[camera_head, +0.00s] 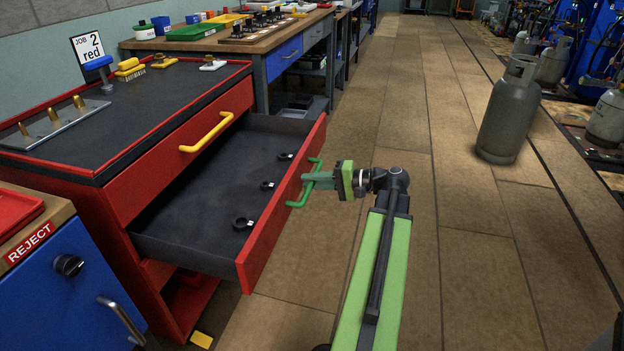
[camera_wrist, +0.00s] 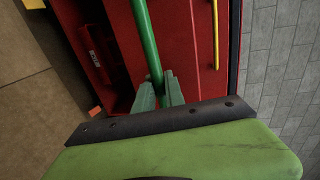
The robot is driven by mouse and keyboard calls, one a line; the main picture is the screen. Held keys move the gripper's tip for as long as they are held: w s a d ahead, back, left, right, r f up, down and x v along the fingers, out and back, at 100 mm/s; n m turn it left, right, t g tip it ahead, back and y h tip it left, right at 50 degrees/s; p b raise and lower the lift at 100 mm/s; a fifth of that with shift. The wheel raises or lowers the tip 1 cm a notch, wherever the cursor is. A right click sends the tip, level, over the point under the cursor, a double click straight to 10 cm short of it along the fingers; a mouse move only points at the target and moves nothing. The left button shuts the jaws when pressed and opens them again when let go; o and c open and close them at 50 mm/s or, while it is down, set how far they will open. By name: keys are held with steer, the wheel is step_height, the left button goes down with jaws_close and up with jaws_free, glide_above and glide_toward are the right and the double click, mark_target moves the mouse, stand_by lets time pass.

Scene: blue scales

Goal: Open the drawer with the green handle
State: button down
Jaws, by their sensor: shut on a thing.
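The drawer (camera_head: 284,208) with the green handle (camera_head: 296,200) is pulled well out of the red cabinet (camera_head: 120,190) in the head view. Its dark inside shows several small black round parts lying in it. My gripper (camera_head: 308,181) is at the drawer front and shut on the green handle. In the wrist view the green handle (camera_wrist: 147,40) runs between the two fingers of my gripper (camera_wrist: 160,88), with the red drawer front behind it. The drawer above it, with a yellow handle (camera_head: 206,133), is shut.
A grey gas cylinder (camera_head: 508,112) stands on the floor to the right. A blue cabinet marked REJECT (camera_head: 70,280) is at the lower left. A workbench (camera_head: 262,48) stands behind the red cabinet. The tiled floor between drawer and cylinder is clear.

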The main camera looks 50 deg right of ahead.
steer(key=shift+w+d+r, duration=0.1)
steer(key=shift+w+d, duration=0.05)
steer(key=c, duration=1.4)
jaws_free()
steer(key=shift+a, duration=0.2)
steer(key=p+v, duration=0.3)
steer(key=v, duration=1.4)
steer(key=shift+s+f, duration=0.2)
steer(key=shift+d, duration=0.15)
